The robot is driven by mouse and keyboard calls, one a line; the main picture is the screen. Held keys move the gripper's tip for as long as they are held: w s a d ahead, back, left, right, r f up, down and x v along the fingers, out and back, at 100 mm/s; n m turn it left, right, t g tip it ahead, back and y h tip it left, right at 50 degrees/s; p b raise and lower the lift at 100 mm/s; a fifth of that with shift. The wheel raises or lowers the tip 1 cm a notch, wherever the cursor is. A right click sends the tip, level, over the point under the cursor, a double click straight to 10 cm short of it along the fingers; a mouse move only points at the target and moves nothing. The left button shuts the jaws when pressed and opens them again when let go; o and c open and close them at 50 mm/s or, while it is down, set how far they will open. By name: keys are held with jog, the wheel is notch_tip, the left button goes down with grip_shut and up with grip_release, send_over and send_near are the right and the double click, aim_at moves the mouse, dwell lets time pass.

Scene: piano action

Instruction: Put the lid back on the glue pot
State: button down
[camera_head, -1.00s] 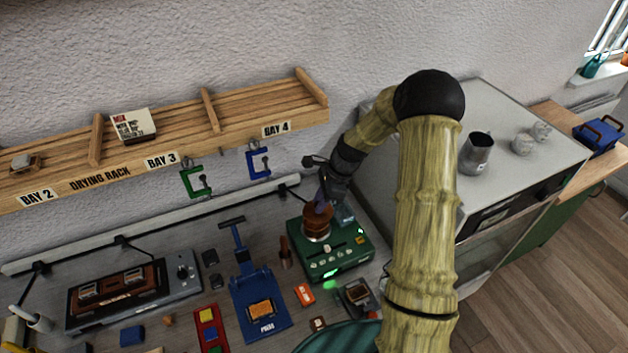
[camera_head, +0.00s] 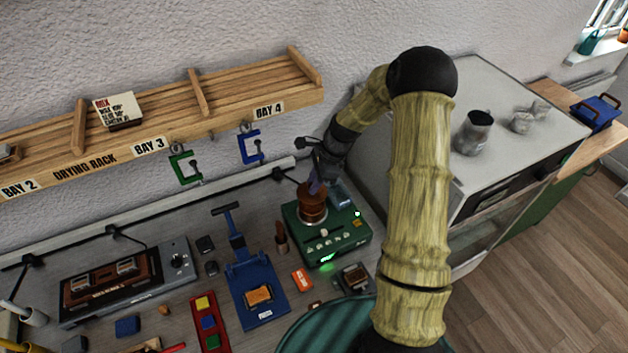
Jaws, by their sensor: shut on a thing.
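The glue pot (camera_head: 312,212) is a small brown, copper-coloured pot standing on a green heater unit (camera_head: 338,240) with a row of knobs and a lit green light. My gripper (camera_head: 315,184) is directly above the pot, pointing down, with its fingers at the pot's top. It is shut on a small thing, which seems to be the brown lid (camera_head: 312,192). The lid and the pot rim are close together; I cannot tell whether the lid is seated or just above. The fingertips are small and partly hidden by the wrist.
A drying rack (camera_head: 160,115) hangs on the wall behind, with green (camera_head: 185,168) and blue clamps (camera_head: 250,147) under it. A blue press (camera_head: 257,285) stands left of the heater. A grey cabinet (camera_head: 500,90) with a metal jug (camera_head: 474,132) stands right.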

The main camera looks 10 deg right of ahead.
jog(key=shift+f+b, duration=1.25)
jog(key=shift+f, duration=1.05)
jog(key=shift+f+p, duration=0.15)
jog(key=shift+p, duration=0.2)
dwell(0.9)
jog(key=c, duration=0.7)
grip_release()
